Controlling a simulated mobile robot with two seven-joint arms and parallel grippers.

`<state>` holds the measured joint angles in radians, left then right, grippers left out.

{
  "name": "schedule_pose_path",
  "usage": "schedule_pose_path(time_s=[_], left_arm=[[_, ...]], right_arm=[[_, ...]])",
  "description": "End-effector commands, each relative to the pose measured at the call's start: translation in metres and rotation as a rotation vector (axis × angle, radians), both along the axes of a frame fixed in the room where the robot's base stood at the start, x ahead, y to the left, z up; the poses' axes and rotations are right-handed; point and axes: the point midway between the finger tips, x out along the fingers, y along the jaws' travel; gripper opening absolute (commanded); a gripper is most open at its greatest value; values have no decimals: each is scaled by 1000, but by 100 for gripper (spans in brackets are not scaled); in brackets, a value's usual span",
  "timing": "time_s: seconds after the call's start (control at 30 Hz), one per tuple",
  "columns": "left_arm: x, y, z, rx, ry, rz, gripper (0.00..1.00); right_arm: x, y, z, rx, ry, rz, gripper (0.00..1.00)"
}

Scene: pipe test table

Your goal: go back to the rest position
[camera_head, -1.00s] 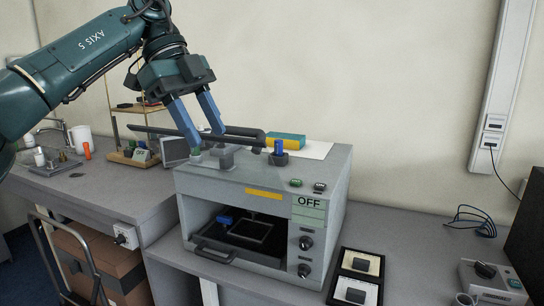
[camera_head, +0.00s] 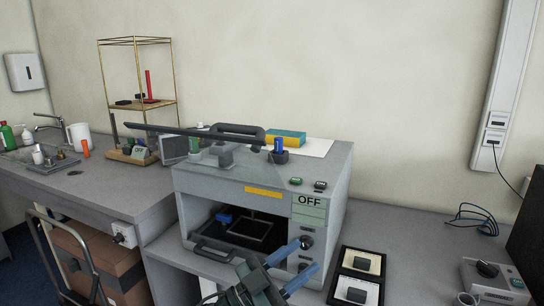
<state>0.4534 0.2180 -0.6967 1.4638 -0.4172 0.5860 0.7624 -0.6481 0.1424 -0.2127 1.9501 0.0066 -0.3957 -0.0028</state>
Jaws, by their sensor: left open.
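My left gripper (camera_head: 296,264) is low in the picture, in front of the lower right of the grey test machine (camera_head: 318,170). Its two blue fingers are apart, with nothing between them, and point up and to the right. The machine stands on the bench with an "OFF" label (camera_head: 309,201) on its front. A long dark bar (camera_head: 185,131) lies over its top, reaching out to the left. The gripper partly hides the machine's lower front. My right gripper is not in view.
Two framed switches (camera_head: 361,263) lie right of the machine. A grey control box (camera_head: 492,280) and blue cable (camera_head: 470,220) are further right. A wire shelf (camera_head: 140,102), white jug (camera_head: 79,136) and sink tap are at the left. A cart with a brown box (camera_head: 85,262) stands at lower left.

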Motion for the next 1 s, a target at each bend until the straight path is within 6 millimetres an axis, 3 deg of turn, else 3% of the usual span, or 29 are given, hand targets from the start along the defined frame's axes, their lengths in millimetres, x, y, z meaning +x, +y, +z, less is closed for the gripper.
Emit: schedule_pose_path(time_s=[0.03, 0.17, 0.27, 0.4, 0.5, 0.6, 0.7, 0.8, 1.0], left_arm=[[-3, 12, -24, -20, 79, 90, 44], [-13, 51, -87, -3, 278, 330, 44], [-33, 85, -142, 59, 448, 493, 44], [-86, 133, -219, 206, 698, 668, 44], [-131, 161, -261, 321, 851, 741, 44], [-172, 181, -289, 422, 969, 776, 44], [-200, 194, -305, 491, 1046, 789, 44], [-215, 200, -312, 528, 1082, 793, 44], [-218, 202, -314, 539, 1090, 793, 44]], right_arm=[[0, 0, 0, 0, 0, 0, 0], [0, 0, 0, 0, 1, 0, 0], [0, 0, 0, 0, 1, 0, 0], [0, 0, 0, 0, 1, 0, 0], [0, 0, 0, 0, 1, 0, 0], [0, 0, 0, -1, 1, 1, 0], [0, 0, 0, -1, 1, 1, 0], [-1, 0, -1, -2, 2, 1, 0], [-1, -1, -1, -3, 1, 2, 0]])
